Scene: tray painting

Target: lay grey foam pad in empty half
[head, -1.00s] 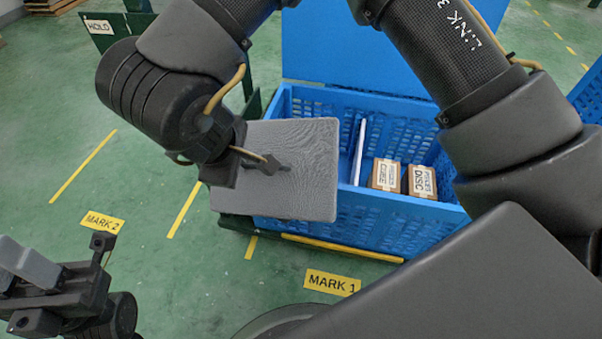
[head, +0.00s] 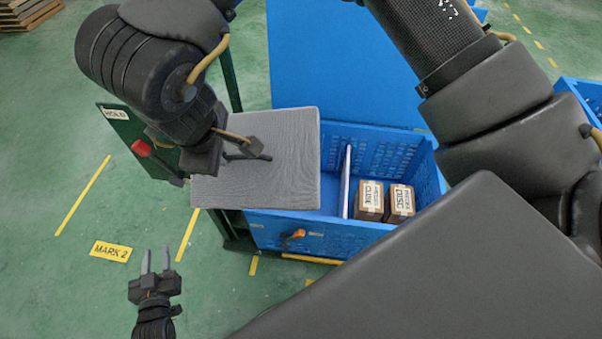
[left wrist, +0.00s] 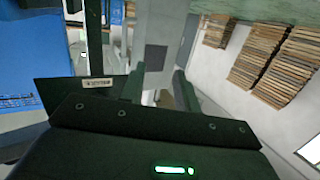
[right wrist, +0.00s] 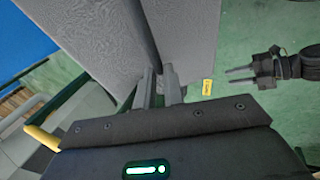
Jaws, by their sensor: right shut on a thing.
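The grey foam pad (head: 285,170) is a flat slab, held above the left part of the blue crate (head: 375,232) and jutting past its left end. My right gripper (head: 256,150) is shut on the pad; the pad also fills the top of the right wrist view (right wrist: 95,40). A thin pale divider (head: 346,185) splits the crate. Its left half is partly hidden by the pad, and the visible strip of floor there is bare. The right half holds the CUBE box (head: 370,200) and DISC box (head: 401,203). My left gripper (head: 155,262) is open and empty, left of the crate.
A blue upright panel (head: 340,60) stands behind the crate. A green stand with a HOLD sign (head: 116,113) and red knob (head: 142,148) is close left of the pad. An orange handle (head: 293,235) is on the crate's front.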

